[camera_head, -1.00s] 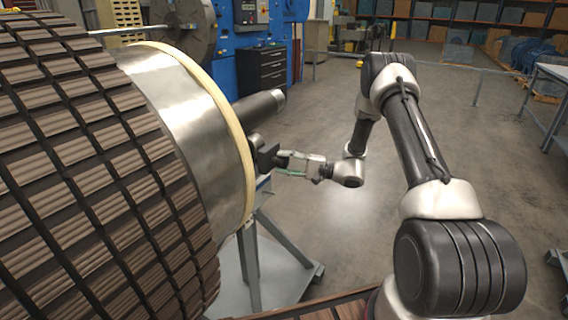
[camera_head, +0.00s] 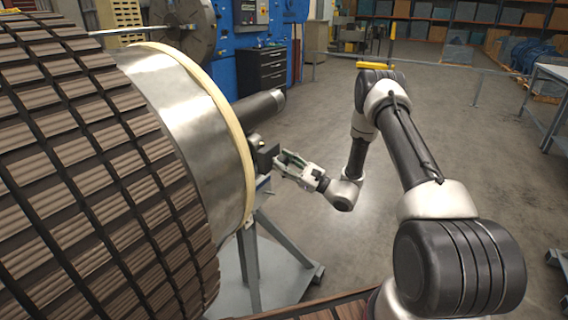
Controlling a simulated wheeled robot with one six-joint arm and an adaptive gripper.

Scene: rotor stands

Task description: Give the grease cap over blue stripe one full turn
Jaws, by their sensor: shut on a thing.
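My gripper (camera_head: 283,161) is at the end of my arm, right beside a dark block (camera_head: 264,158) on the near end of the large rotor (camera_head: 185,115). Its fingers point left and slightly up at the block. The gripper is shut on a small part at the block, which I take to be the grease cap. The cap is too small and too covered by the fingers to make out. No blue stripe can be told apart in this view.
A dark shaft (camera_head: 259,106) sticks out from the rotor just above my gripper. A grey steel stand (camera_head: 272,262) is below the rotor. A blue machine (camera_head: 240,60) and a dark drawer cabinet (camera_head: 268,70) stand behind.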

